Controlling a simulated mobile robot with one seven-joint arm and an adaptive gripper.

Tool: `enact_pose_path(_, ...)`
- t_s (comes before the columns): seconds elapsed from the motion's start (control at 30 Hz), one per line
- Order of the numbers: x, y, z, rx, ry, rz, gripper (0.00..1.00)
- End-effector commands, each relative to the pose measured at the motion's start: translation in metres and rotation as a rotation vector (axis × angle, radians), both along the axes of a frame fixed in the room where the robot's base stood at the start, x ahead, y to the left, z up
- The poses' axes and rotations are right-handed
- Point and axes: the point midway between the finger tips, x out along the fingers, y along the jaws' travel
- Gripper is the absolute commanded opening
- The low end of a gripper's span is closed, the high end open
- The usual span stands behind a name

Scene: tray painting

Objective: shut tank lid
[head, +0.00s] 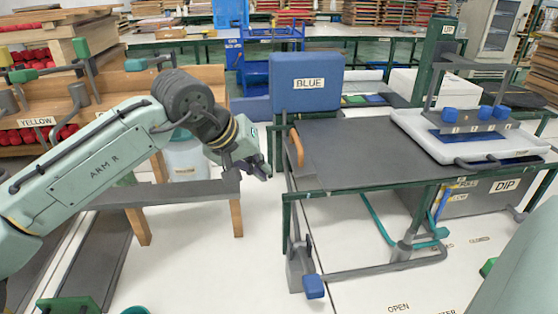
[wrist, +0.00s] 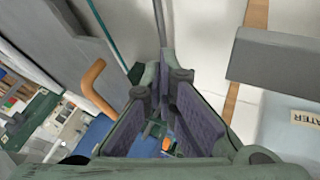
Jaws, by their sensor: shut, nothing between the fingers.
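My gripper (head: 258,171) is shut and empty, in the gap between the wooden bench and the grey-topped table. No part is clearly marked as the tank lid. A grey box (head: 462,203) labelled DIP sits low at the right, partly hidden behind the table frame. A flat dark grey top (head: 365,150) has an orange handle (head: 296,148) on its left edge, a short way right of my gripper and apart from it. The orange handle also shows in the wrist view (wrist: 97,88), left of the fingers. I cannot tell whether this top is the lid.
A blue box (head: 307,83) marked BLUE stands behind the table. A white tray (head: 475,148) lies at the right under a frame with blue knobs. A pale container (head: 186,160) is left of my gripper, its WATER label showing in the wrist view. A grey ledge (head: 165,194) is below the arm.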

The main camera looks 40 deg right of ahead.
Motion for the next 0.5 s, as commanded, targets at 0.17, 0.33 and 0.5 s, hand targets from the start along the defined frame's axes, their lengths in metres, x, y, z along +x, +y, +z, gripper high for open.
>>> enact_pose_path(0.17, -0.015, -0.022, 0.005, 0.003, -0.004, -0.002, 0.0)
enact_pose_path(0.33, -0.02, -0.03, 0.003, 0.0, -0.002, -0.001, 0.0)
enact_pose_path(0.5, -0.02, -0.031, 0.003, -0.001, -0.002, 0.0, 0.0)
